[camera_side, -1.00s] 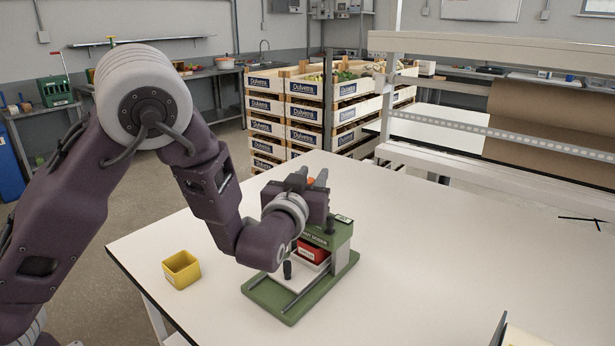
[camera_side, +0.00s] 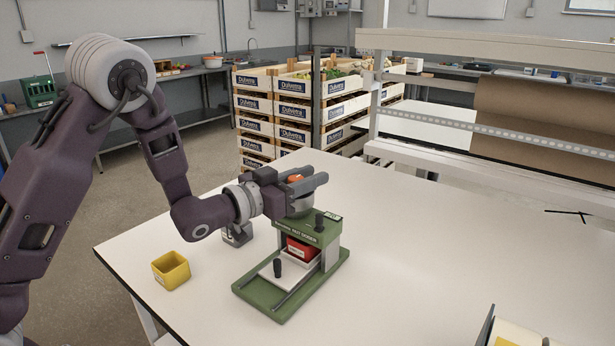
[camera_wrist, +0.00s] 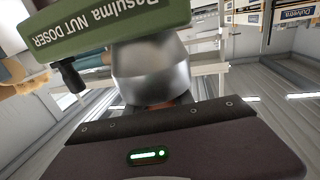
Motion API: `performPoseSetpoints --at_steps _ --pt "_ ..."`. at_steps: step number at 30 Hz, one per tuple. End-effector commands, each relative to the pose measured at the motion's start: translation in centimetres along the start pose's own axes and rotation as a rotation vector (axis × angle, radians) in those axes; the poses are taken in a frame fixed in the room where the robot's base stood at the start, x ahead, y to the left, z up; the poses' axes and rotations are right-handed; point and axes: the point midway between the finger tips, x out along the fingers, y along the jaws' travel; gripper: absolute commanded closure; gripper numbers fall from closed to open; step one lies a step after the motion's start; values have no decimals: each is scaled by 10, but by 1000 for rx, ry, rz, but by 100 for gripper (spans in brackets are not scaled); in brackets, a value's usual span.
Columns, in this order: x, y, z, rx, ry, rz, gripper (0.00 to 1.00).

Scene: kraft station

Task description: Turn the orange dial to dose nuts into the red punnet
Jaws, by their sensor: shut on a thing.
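The green nut doser (camera_side: 322,236) stands on the white table, with a metal hopper (camera_side: 300,207) on top; its label and the hopper (camera_wrist: 150,72) show upside down in the wrist view. The red punnet (camera_side: 300,249) sits inside the doser frame, behind a white plate (camera_side: 277,269) with a black knob. My gripper (camera_side: 308,182) lies level above the hopper, shut on the orange dial (camera_side: 296,178). Only a little orange shows between the fingers. The dial is mostly hidden in both views, and I cannot see nuts in the punnet.
A yellow punnet (camera_side: 171,271) stands on the table left of the doser. A small grey device (camera_side: 237,234) sits behind my wrist. A dark-edged box (camera_side: 515,328) is at the front right. The table's middle right is clear. Stacked crates (camera_side: 292,112) stand beyond the table.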

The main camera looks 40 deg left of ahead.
Motion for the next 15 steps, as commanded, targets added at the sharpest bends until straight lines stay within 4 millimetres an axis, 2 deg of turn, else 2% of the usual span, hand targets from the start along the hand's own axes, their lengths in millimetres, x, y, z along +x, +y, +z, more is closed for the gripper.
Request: performPoseSetpoints --at_steps 14,15 --pt "1 0 -3 2 8 9 100" --pt "1 0 -3 2 9 9 64"
